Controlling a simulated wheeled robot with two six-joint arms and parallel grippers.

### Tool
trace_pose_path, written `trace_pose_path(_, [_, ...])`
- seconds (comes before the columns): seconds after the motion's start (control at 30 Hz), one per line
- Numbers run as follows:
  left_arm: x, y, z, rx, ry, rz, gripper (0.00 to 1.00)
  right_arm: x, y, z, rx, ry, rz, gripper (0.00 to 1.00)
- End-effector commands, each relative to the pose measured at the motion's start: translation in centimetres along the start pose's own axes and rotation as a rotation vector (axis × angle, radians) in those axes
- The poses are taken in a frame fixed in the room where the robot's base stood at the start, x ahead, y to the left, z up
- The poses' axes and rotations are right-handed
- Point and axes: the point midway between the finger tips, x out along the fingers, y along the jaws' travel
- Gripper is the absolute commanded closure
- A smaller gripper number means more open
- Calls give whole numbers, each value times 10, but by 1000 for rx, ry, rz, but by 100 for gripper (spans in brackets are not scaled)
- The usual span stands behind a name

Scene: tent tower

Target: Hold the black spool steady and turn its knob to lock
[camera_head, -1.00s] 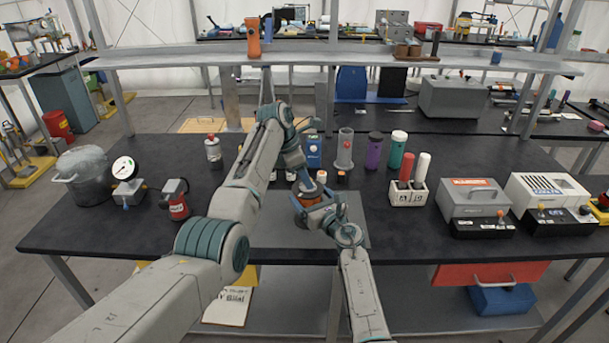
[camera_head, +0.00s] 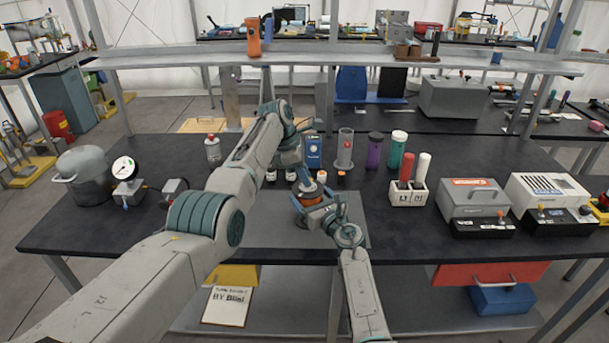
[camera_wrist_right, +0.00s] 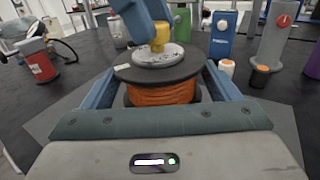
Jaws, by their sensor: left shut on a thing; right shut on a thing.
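The black spool (camera_wrist_right: 158,74), wound with orange cord (camera_wrist_right: 160,93), stands upright on the grey mat. In the head view it is small and partly hidden between my grippers. My right gripper (camera_wrist_right: 160,100) is shut around its sides, one blue finger on each side; it also shows in the head view (camera_head: 316,214). The yellow knob (camera_wrist_right: 160,38) sits on a pale disc on the spool's top. My left gripper (camera_wrist_right: 146,18) comes down from above, shut on the knob and hiding part of it. It also shows in the head view (camera_head: 303,180).
Behind the spool stand a blue box (camera_head: 313,152), a grey cylinder (camera_head: 345,150), and purple and green cylinders. A white holder (camera_head: 408,193) with red and white handles is to the right. A gauge (camera_head: 124,170) and pot (camera_head: 84,175) stand left.

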Motion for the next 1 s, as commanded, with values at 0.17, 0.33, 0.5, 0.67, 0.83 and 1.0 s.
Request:
trace_pose_path(0.17, [0,1,-1,47,0,-16,100,0,0,0,-2,-1,1,62])
trace_pose_path(0.33, [-1,1,-1,54,-1,-17,100,0,0,0,-1,-1,1,62])
trace_pose_path(0.5, [-1,1,-1,53,-1,-17,100,0,0,0,-1,-1,1,62])
trace_pose_path(0.67, [-1,1,-1,53,-1,-18,56,0,0,0,-1,-1,1,62])
trace_pose_path(0.83, [0,1,-1,53,-1,-19,56,0,0,0,-1,-1,1,62])
trace_pose_path(1.0, [-7,1,-1,53,-1,-17,56,0,0,0,-1,-1,1,62])
